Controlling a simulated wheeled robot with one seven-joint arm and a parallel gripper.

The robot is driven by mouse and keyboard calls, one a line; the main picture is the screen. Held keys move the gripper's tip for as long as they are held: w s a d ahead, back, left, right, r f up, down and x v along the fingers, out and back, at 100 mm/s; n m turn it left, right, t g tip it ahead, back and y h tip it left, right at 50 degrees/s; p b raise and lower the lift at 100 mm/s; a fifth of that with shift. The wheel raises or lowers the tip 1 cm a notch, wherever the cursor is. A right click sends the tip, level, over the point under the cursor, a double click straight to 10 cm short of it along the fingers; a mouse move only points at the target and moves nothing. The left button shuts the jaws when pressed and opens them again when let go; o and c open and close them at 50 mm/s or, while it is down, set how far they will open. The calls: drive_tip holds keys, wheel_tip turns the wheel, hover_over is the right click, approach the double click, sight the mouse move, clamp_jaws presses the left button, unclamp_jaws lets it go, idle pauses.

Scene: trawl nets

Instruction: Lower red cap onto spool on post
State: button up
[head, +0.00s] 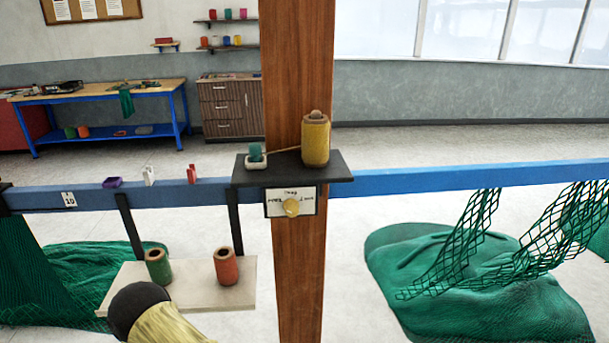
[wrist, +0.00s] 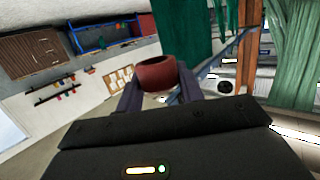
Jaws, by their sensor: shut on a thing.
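My gripper (wrist: 159,88) is shut on a red, rounded cap (wrist: 157,75) in the wrist view, with a dark finger on each side. The cap is hollow, with its dark opening toward the top of that picture. A yellow spool (head: 315,141) stands upright on a dark shelf (head: 292,173) fixed to the brown wooden post (head: 297,72) in the head view. A pale knob (head: 316,114) shows at the spool's top.
A teal piece in a white holder (head: 256,161) sits left of the spool, with a cord between them. A blue rail (head: 450,177) crosses the post. Green (head: 159,267) and orange (head: 226,267) spools stand on a lower board (head: 190,290). Green netting (head: 470,270) lies right.

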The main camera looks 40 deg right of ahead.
drive_tip(key=a+r+n+y+p, duration=0.2)
drive_tip(key=a+r+p, duration=0.2)
drive_tip(key=a+r, duration=0.45)
drive_tip(key=w+d+r+m+h+p, duration=0.3)
drive_tip(key=d+r+m+h+p, duration=0.35)
drive_tip(key=d+r, duration=1.15)
drive_tip(key=w+d+r+m+h+p, duration=0.35)
drive_tip(key=d+r+h+p, duration=0.35)
drive_tip(key=d+r+p, duration=1.05)
drive_tip(key=s+d+r+m+g+h+p, duration=0.1)
drive_tip(key=s+d+r+m+g+h, duration=0.25)
drive_tip(key=r, duration=0.65)
drive_tip(key=s+d+r+m+g+h+p, duration=0.15)
drive_tip(key=s+d+r, duration=0.35)
drive_tip(key=r, duration=0.5)
drive_tip(key=s+d+m+g+h, duration=0.1)
drive_tip(key=s+d+m+g, duration=0.1)
drive_tip(key=d, duration=0.3)
drive_tip(key=s+d+r+m+g+h, duration=0.1)
drive_tip(key=s+d+m+g+h, duration=0.1)
drive_tip(key=s+d+m+g, duration=0.1)
drive_tip(key=s+d+r+m+g+h, duration=0.1)
drive_tip(key=s+d+m+g, duration=0.1)
drive_tip(key=s+d, duration=0.4)
drive_tip(key=shift+d+r+m+g+h+p, duration=0.15)
drive_tip(key=shift+d+m+g+h+p, duration=0.2)
drive_tip(key=shift+g, duration=0.25)
